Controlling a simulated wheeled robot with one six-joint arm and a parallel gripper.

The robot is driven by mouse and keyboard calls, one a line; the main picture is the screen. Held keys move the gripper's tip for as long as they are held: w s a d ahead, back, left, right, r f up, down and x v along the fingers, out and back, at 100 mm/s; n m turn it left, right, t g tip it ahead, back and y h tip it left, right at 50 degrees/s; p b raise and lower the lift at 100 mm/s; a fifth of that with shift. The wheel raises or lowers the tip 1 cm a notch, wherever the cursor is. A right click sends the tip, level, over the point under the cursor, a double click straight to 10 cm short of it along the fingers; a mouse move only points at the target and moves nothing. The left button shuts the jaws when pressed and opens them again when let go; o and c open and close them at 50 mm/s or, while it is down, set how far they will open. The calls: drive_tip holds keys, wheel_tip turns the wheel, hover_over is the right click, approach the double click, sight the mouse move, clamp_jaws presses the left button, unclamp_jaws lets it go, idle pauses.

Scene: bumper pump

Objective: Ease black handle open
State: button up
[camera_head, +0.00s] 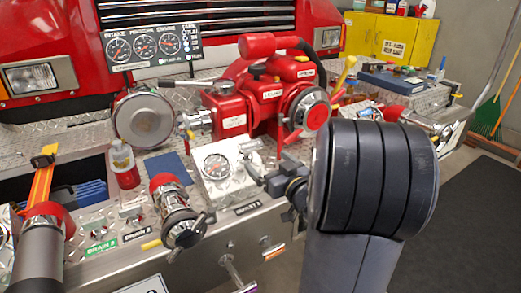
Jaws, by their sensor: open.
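A black handle (187,83) lies roughly level at the top left of the red pump (235,115), above the round silver cap. Its right end meets the pump body. My gripper (257,160) is in front of the pump, lower and to the right of the handle, beside the white gauge box (215,165). It is open and apart from the handle, with nothing seen between its fingers. My dark arm hides part of the bumper at the right.
A silver cap (144,119), a bottle with red liquid (124,165) and a hose nozzle (178,215) stand on the bumper deck. A red-ended outlet (315,116) juts out near my arm. Open floor (475,225) lies at the right.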

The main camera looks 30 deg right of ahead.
sight(254, 149)
drive_tip(key=shift+r+p, duration=0.25)
drive_tip(key=shift+p, duration=0.8)
drive_tip(key=w, duration=1)
drive_tip(key=shift+w+a+f, duration=0.15)
drive_tip(key=shift+w+f, duration=0.15)
drive_tip(key=shift+w, duration=0.05)
